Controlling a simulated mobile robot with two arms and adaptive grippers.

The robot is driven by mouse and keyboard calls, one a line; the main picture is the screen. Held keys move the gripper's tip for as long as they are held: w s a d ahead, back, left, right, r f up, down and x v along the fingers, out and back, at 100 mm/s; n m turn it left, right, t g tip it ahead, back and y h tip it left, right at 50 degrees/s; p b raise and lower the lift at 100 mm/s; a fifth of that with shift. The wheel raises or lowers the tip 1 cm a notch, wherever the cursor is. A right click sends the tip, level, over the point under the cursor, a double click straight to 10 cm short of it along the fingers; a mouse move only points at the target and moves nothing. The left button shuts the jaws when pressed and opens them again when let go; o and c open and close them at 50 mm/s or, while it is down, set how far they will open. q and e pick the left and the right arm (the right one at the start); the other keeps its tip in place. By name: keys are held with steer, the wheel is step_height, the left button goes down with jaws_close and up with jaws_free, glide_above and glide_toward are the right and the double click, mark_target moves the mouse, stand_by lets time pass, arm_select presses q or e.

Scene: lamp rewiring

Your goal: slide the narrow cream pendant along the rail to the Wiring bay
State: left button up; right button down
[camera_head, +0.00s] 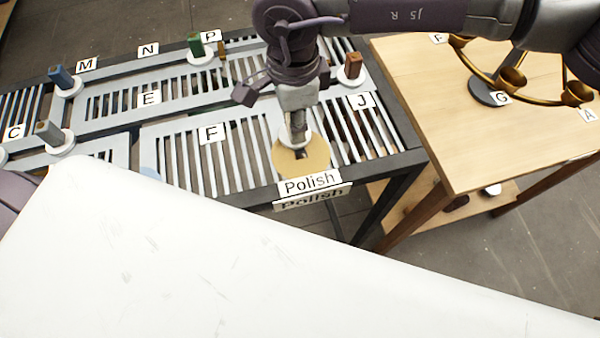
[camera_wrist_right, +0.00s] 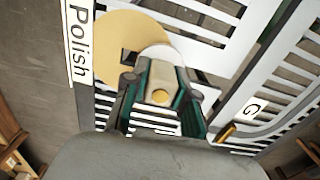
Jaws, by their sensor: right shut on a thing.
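The narrow cream block (camera_wrist_right: 163,78), with a yellow dot on its end, stands between my right gripper's green-lined fingers (camera_wrist_right: 160,98) in the right wrist view. The fingers are shut on it. Its round white base (camera_head: 297,138) sits over the tan Polish disc (camera_head: 312,160) at the front edge of the slotted rail table. In the head view, my right gripper (camera_head: 298,120) points down and hides most of the block. My left gripper is not in view. No label reading Wiring can be seen.
Other blocks on white bases stand on the slotted table (camera_head: 410,140): blue (camera_head: 60,77), green (camera_head: 196,45), grey (camera_head: 48,132) and brown (camera_head: 352,66). A wooden table (camera_head: 470,155) at the right holds a brass lamp (camera_head: 513,78). Slots around F (camera_head: 212,132) are clear.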

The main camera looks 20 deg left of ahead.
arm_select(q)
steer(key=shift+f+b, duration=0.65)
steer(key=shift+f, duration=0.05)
arm_select(e)
steer(key=w+a, duration=0.5)
steer(key=w, duration=0.3)
steer(key=shift+w+a, duration=0.3)
steer(key=shift+a, duration=0.1)
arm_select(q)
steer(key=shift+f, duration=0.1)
arm_select(e)
steer(key=shift+s+a, duration=0.1)
